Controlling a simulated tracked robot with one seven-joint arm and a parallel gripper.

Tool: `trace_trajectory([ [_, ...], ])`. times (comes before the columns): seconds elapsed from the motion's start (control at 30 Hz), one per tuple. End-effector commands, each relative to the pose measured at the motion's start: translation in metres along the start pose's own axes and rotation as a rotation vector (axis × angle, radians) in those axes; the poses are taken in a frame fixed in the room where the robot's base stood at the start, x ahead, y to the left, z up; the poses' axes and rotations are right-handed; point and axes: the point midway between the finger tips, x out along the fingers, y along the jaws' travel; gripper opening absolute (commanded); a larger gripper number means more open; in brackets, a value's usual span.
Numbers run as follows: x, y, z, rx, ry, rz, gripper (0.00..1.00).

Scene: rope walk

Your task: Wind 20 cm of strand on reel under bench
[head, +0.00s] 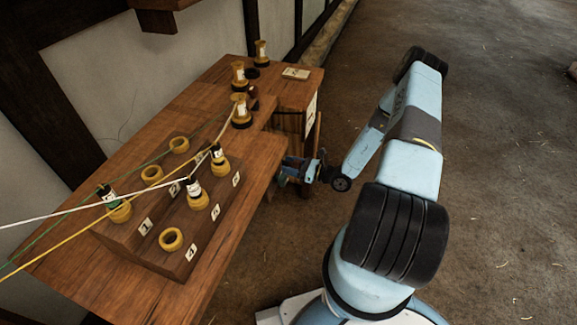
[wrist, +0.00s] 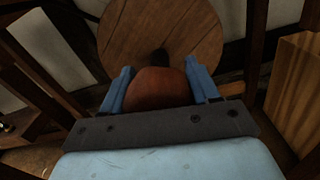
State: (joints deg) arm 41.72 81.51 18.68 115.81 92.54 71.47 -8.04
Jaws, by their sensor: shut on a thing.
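In the wrist view, the reel (wrist: 160,22) shows as a round wooden disc facing the camera, with a dark stub near its lower part. A rounded red-brown handle (wrist: 160,92) stands out in front of that disc. My gripper (wrist: 159,78) has its blue fingers on both sides of the handle, shut on it. In the head view my gripper (head: 303,169) reaches in beside the right edge of the bench (head: 80,262), low down. The reel is hidden there by the bench top. I cannot make out strand on the reel.
On the bench, a stepped wooden block (head: 150,255) holds yellow rings and bobbins with number labels. White (head: 60,216), yellow (head: 62,240) and green (head: 50,232) strands run off left. Several yellow spools stand behind. Dark bench legs flank the reel. Open floor (head: 490,190) lies right.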

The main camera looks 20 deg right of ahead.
Motion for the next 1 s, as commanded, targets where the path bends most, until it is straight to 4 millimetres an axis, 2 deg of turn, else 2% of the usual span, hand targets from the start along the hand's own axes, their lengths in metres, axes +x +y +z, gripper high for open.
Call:
trace_trajectory([
  [0.27, -0.001, -0.004, 0.000, 0.001, 0.001, -0.007, 0.29],
  [0.3, -0.001, -0.004, 0.000, 0.001, 0.001, -0.007, 0.63],
  [0.53, -0.001, -0.003, 0.000, 0.003, 0.000, -0.005, 0.84],
  [0.83, -0.003, -0.002, 0.000, 0.004, 0.000, -0.003, 0.84],
  [1.0, -0.021, -0.002, 0.000, 0.005, 0.000, -0.005, 0.84],
])
